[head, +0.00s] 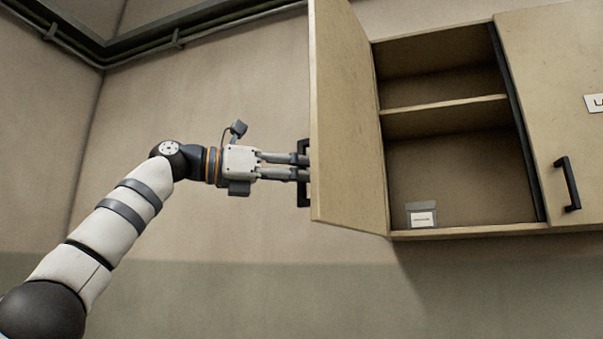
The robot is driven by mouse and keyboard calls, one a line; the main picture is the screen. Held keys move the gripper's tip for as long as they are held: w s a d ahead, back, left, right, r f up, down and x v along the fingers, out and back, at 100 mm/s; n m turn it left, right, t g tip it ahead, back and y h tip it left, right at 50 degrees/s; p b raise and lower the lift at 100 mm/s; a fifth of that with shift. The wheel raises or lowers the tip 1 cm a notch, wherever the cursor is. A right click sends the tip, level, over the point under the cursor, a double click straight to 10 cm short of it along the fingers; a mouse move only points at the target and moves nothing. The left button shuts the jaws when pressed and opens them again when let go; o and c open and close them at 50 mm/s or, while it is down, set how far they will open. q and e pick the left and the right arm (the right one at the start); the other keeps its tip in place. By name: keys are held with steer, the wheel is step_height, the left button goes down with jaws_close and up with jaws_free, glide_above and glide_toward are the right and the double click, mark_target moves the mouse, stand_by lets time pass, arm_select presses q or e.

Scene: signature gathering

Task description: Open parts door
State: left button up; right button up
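The parts door (348,120) is a tan cabinet door swung wide open toward the left, with its inner face showing. Its dark handle (303,190) sits at the door's outer left side and is partly hidden. My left gripper (303,166) is at this handle with its two fingers pointing right, one above the other. The fingertips overlap the handle bar, and a narrow gap shows between the fingers. Whether they grip the bar cannot be told. The open cabinet (460,165) shows two compartments split by a shelf. My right gripper is not in view.
A small grey labelled box (421,215) stands on the cabinet floor at the left. A second door (550,90) on the right is closed, with a dark handle (567,184) and a partly cut-off white label (594,103). Bare wall lies below and left.

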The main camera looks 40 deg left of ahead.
arm_select(q)
steer(key=v, duration=1.2)
steer(key=shift+a, duration=0.1)
